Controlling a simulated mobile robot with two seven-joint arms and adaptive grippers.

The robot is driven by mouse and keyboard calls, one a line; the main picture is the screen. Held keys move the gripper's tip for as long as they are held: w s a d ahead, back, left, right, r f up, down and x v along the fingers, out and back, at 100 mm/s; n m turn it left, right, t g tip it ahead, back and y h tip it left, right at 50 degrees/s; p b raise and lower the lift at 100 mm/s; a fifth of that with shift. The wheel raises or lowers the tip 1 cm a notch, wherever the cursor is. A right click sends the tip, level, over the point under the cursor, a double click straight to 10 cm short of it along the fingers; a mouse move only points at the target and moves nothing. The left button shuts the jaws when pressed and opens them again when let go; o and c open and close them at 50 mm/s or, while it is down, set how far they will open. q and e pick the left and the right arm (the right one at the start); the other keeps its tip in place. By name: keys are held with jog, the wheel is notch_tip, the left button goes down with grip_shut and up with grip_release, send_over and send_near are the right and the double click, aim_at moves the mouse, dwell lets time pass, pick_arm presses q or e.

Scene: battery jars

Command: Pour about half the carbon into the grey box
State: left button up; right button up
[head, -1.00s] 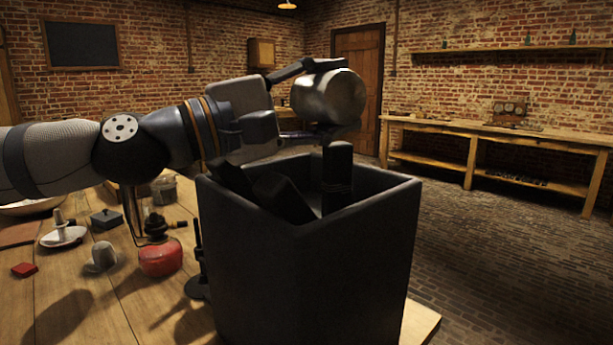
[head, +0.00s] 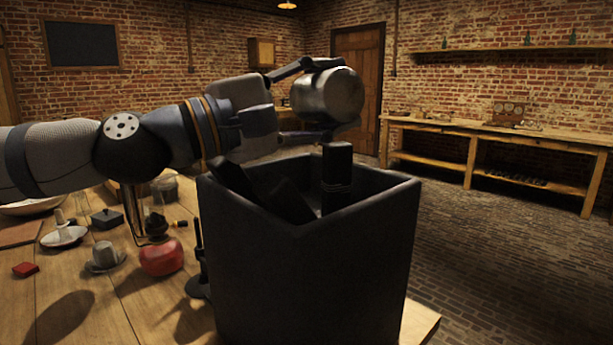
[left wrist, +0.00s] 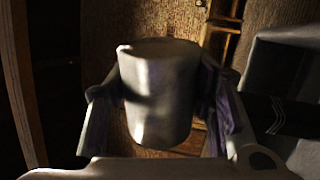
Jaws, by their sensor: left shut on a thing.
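My left gripper (head: 333,97) is shut on a pale metallic, cylindrical cup (head: 325,94). It holds the cup on its side above the back of a large dark grey, open-topped box (head: 310,275). In the left wrist view the cup (left wrist: 158,92) sits between the two fingers, and a corner of the box (left wrist: 275,60) shows at the right. The cup's inside is hidden, so I cannot tell how much carbon it holds. No falling grains show. Several black blocks (head: 337,172) stand or lean inside the box; its floor is hidden. My right gripper is not recognisable in view.
The box stands near the wooden table's right edge. Left of it are a red round vessel (head: 161,256), a grey hat-shaped cup (head: 104,255), a white dish (head: 63,237), a small dark box (head: 107,219) and a red block (head: 26,269). A workbench (head: 500,133) stands far right.

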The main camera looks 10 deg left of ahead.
pick_arm(q)
jog(key=shift+w+a+r+n+t, duration=0.15)
jog(key=shift+r+n, duration=0.05)
jog(key=shift+n, duration=0.45)
jog(key=shift+w+a+r+n+t, duration=0.1)
jog(key=shift+w+r+n+t, duration=0.1)
jog(key=shift+n, duration=0.45)
dwell(1.7)
jog(key=shift+w+a+f+n+y, duration=0.2)
jog(key=shift+f+n+y, duration=0.3)
jog(key=shift+n, duration=0.5)
dwell(1.3)
